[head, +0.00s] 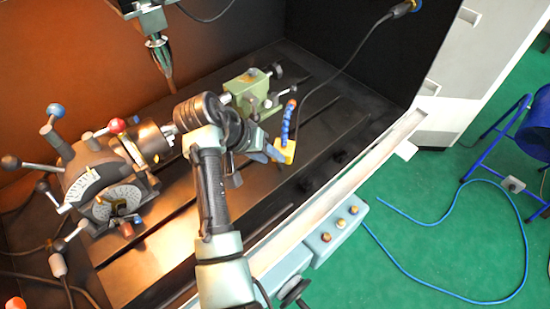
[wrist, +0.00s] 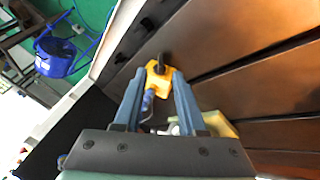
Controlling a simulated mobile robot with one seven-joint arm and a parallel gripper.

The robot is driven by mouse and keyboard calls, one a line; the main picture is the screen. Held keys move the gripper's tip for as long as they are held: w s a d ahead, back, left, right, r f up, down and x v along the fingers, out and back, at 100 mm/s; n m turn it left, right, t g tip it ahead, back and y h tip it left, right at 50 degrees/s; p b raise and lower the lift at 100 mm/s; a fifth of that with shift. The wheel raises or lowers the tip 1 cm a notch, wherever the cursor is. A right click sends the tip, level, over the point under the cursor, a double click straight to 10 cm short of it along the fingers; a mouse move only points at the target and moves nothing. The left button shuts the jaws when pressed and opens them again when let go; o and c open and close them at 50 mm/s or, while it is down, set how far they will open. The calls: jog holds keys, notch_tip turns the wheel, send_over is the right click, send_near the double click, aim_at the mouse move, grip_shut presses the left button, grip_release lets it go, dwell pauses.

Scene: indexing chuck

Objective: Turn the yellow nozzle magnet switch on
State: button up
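The yellow nozzle magnet base (head: 285,153) sits on the dark slotted machine table, with a blue segmented hose (head: 286,125) ending in an orange tip rising from it. In the wrist view the yellow base (wrist: 157,80) shows between and just beyond my fingertips, with a black switch or lever (wrist: 160,60) on its far side. The blue hose (wrist: 148,100) lies between my fingers. My gripper (head: 270,152) is right beside the base in the head view; in the wrist view my gripper (wrist: 158,74) has its blue fingers apart. Contact with the base cannot be told.
A green vise-like block (head: 247,90) stands behind the base. The indexing chuck (head: 100,180) with ball-ended handles is at left. A spindle tool (head: 160,55) hangs above. The machine's front rail (head: 340,185) runs close by at right.

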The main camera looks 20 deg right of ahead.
aim_at(284, 150)
jog(key=shift+x, duration=1.9)
grip_shut()
jog(key=shift+r, duration=0.1)
